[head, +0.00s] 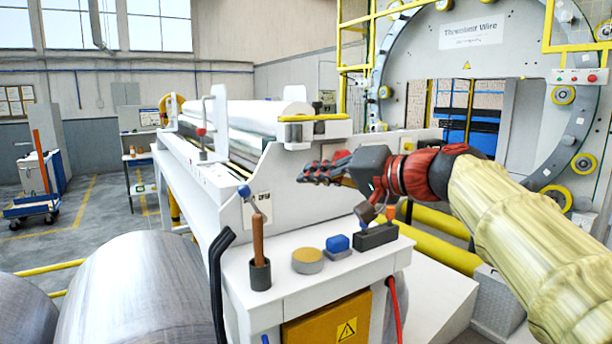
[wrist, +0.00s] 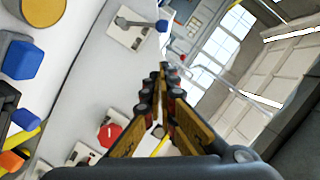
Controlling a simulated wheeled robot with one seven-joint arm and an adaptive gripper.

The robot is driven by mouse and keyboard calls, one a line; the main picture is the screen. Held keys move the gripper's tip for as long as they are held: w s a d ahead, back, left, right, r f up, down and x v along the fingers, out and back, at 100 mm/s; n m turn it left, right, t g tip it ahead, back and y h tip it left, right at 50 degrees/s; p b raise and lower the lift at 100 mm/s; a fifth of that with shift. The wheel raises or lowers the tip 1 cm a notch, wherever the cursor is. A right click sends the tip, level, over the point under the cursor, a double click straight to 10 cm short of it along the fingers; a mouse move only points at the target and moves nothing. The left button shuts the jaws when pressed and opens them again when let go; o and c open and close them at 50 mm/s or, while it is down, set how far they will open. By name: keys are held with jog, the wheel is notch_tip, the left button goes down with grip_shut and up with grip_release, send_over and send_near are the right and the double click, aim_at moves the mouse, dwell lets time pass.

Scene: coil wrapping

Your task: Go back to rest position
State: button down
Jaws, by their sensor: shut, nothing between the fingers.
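My gripper (head: 322,170) is at the end of my arm, which reaches in from the right in the head view. It is in front of the white machine's end panel, above the small white table (head: 285,288). In the wrist view its fingers (wrist: 160,88) lie together, shut with nothing held between them. Whether the fingertips touch the panel cannot be told from the head view.
The table carries a brown-handled tool in a dark cup (head: 260,274), a yellow-topped round block (head: 307,261), a blue block (head: 338,243) and a dark box (head: 376,236). A large ring machine (head: 375,90) stands behind right. Metal coils (head: 135,290) lie front left.

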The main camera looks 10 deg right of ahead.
jog(key=shift+a, duration=0.1)
jog(key=s+a+f+n+g+h, duration=0.1)
jog(key=s+a+f+g+h, duration=0.15)
jog(key=s+f, duration=0.65)
jog(key=s+d+f+n+g+h, duration=0.1)
jog(key=s+f+h, duration=0.1)
jog(key=s+f, duration=0.4)
jog(key=s+d+f+n+g+h, duration=0.1)
jog(key=s+d+f+g+h, duration=0.1)
jog(key=s+f, duration=0.5)
jog(key=s+d+f+n+g+h, duration=0.1)
jog(key=s+f, duration=0.6)
jog(key=f, duration=0.8)
jog(key=shift+d+f+g+h, duration=0.4)
jog(key=shift+g+h, duration=0.15)
jog(key=c, duration=2.6)
grip_release()
jog(key=shift+s, duration=0.1)
